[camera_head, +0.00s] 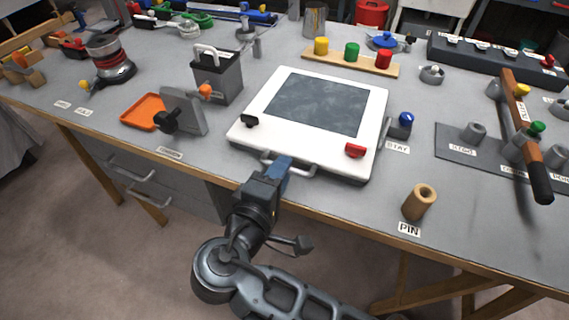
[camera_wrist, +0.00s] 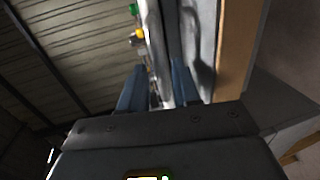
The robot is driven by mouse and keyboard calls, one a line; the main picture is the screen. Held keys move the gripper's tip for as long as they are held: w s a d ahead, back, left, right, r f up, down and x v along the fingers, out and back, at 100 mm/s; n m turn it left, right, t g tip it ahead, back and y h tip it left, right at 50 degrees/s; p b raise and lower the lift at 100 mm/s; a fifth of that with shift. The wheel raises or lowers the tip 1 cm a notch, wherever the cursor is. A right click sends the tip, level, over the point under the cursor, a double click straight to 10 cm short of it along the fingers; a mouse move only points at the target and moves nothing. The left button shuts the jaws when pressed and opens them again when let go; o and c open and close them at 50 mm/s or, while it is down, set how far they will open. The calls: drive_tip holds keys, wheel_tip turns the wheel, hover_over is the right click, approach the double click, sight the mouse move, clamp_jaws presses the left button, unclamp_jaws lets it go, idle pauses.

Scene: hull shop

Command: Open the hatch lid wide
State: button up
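The hatch lid (camera_head: 258,98) is a white panel with a dark window, lying closed and flat on the bench in the head view. A grey bar handle (camera_head: 301,172) runs along its front edge. A black latch (camera_head: 250,121) sits at its left front and a red latch (camera_head: 355,150) at its right front. My gripper (camera_head: 284,163) is at the middle of the handle, its blue fingers overlapping it. In the wrist view my gripper's fingers (camera_wrist: 157,88) stand apart, with a pale strip between them. Whether they touch the handle is hidden.
A blue-knobbed fitting (camera_head: 405,121) by the STAY label stands right of the lid. A grey box (camera_head: 217,82) and an orange tray (camera_head: 143,111) are left. A wood-handled lever (camera_head: 524,140) is far right.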

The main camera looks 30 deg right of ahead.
drive_tip(key=shift+x, duration=1.1)
clamp_jaws()
